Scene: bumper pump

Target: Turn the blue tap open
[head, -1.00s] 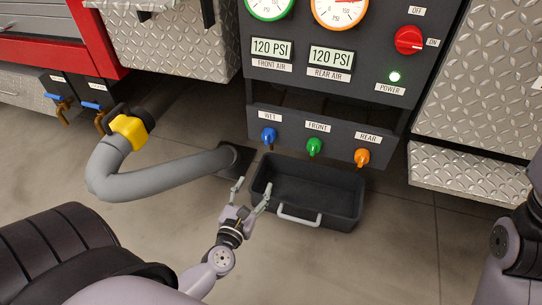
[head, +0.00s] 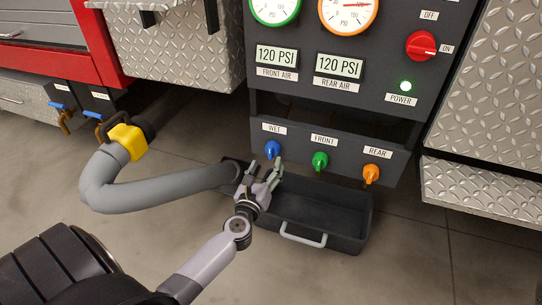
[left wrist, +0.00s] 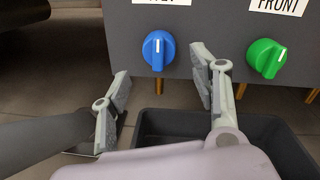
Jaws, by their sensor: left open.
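The blue tap (head: 273,148) is on the front of the dark panel, under the WET label (head: 274,128). In the left wrist view the blue tap (left wrist: 158,49) shows a white mark that stands upright. My left gripper (head: 265,170) is open and empty, just below and in front of the blue tap in the head view. In the left wrist view its fingers (left wrist: 160,92) are spread on either side of and below the blue tap, apart from it. My right gripper is in neither view.
The green tap (head: 320,160) and the orange tap (head: 371,173) are to the right of the blue one. A black bin (head: 350,243) with a grey handle stands on the floor under the taps. A grey hose (head: 160,187) with a yellow collar (head: 127,141) lies to the left.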

